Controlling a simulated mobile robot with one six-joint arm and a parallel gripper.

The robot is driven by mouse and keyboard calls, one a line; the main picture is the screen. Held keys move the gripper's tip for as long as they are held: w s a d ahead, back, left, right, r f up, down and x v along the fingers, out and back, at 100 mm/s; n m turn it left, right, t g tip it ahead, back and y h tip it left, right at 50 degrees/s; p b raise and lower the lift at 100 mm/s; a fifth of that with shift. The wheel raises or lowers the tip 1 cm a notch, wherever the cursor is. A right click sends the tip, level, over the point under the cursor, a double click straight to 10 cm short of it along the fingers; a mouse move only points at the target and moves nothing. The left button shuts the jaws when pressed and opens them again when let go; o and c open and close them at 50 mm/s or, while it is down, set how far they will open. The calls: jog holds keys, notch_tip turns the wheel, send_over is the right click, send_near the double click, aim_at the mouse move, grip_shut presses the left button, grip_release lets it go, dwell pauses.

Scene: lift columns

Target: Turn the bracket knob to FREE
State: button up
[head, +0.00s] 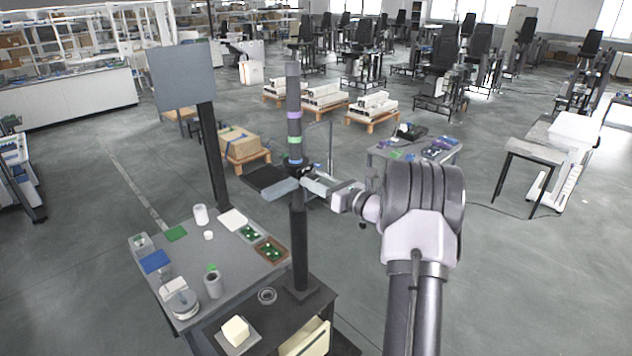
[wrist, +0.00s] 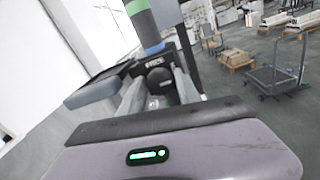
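The dark column (head: 299,240) stands on the bench, with purple, green and blue bands on its upper part. A bracket with a grey-blue arm (head: 281,189) is clamped on it; the arm also shows at left in the wrist view (wrist: 94,91). The round black bracket knob (wrist: 160,76) faces the wrist camera, below small white lettering too blurred to read surely. My gripper (head: 312,182) is at the bracket. In the wrist view its two grey fingers (wrist: 160,92) stand on either side of the knob, apart, with what looks like a gap; contact is unclear.
A grey bench (head: 225,266) holds cups, green boards and small trays left of the column. A dark post with a grey panel (head: 182,76) rises behind it. A grey ring (head: 267,296) and a pale block (head: 236,330) lie near the column's foot.

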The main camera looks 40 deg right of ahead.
grip_shut()
jog(key=shift+f+n+b, duration=0.15)
jog(key=shift+n+b, duration=0.15)
jog(key=shift+b, duration=0.25)
jog(key=n+b, duration=0.8)
jog(key=b, duration=0.5)
jog(key=n+h+b, duration=0.1)
jog(key=n+b, duration=0.7)
jog(key=b, duration=0.6)
jog(key=shift+g, duration=0.3)
jog(key=shift+r+n+b, duration=0.2)
jog(key=shift+n+b, duration=0.15)
jog(key=shift+n, duration=0.05)
jog(key=shift+o, duration=2.3)
grip_release()
